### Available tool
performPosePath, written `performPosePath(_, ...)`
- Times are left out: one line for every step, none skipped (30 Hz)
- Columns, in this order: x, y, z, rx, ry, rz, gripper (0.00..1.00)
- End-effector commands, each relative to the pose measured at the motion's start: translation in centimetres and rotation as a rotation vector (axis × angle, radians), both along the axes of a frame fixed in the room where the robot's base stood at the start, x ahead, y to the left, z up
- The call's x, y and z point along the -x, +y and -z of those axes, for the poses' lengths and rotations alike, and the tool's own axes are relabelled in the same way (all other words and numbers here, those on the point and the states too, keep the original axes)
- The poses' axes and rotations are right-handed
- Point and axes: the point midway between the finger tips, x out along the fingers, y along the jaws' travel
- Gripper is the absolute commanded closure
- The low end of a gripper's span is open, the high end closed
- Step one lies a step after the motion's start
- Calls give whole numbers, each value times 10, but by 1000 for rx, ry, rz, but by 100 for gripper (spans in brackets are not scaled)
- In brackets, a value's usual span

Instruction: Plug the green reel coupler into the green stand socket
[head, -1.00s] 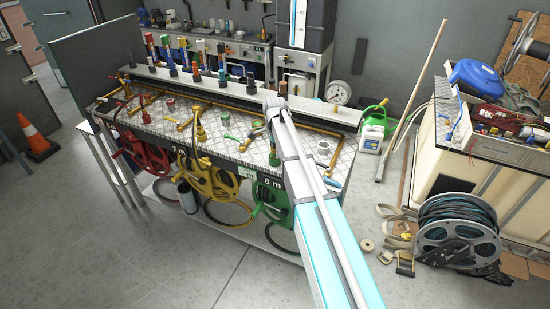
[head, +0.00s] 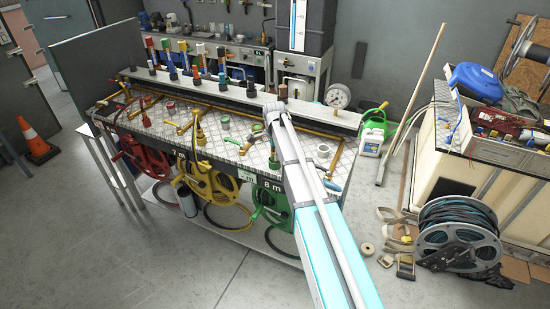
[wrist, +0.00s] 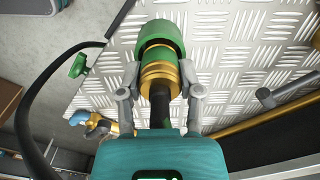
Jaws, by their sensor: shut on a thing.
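My gripper (wrist: 160,77) is shut on the green reel coupler (wrist: 158,88), a brass-ringed body with a black hose end, in the wrist view. A wide green collar (wrist: 160,38) sits at the coupler's far end, over the bench plate. I cannot tell whether the collar is part of the coupler or the green stand socket. The green reel (head: 270,195) hangs at the bench's front right in the head view.
The tread-plate bench (head: 235,150) carries brass pipes and loose fittings. A yellow reel (head: 205,178) and a red reel (head: 145,157) hang to the left. Coloured-top uprights (head: 198,75) line the back rail. A brass pipe (wrist: 275,110) lies right of the gripper; a black hose (wrist: 28,100) curves at left.

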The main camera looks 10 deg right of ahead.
Motion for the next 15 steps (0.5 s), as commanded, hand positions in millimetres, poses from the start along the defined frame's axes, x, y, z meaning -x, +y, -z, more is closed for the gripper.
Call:
performPosePath(0, 0, 0, 0, 0, 0, 86)
performPosePath(0, 0, 0, 0, 0, 0, 91)
performPosePath(0, 0, 0, 0, 0, 0, 99)
performPosePath(0, 0, 0, 0, 0, 0, 100)
performPosePath(0, 0, 0, 0, 0, 0, 100)
performPosePath(0, 0, 0, 0, 0, 0, 100)
performPosePath(0, 0, 0, 0, 0, 0, 100)
performPosePath(0, 0, 0, 0, 0, 0, 100)
performPosePath(0, 0, 0, 0, 0, 0, 100)
performPosePath(0, 0, 0, 0, 0, 0, 100)
performPosePath(0, 0, 0, 0, 0, 0, 100)
performPosePath(0, 0, 0, 0, 0, 0, 100)
performPosePath(0, 0, 0, 0, 0, 0, 100)
performPosePath(0, 0, -1, 0, 0, 0, 100)
performPosePath(0, 0, -1, 0, 0, 0, 100)
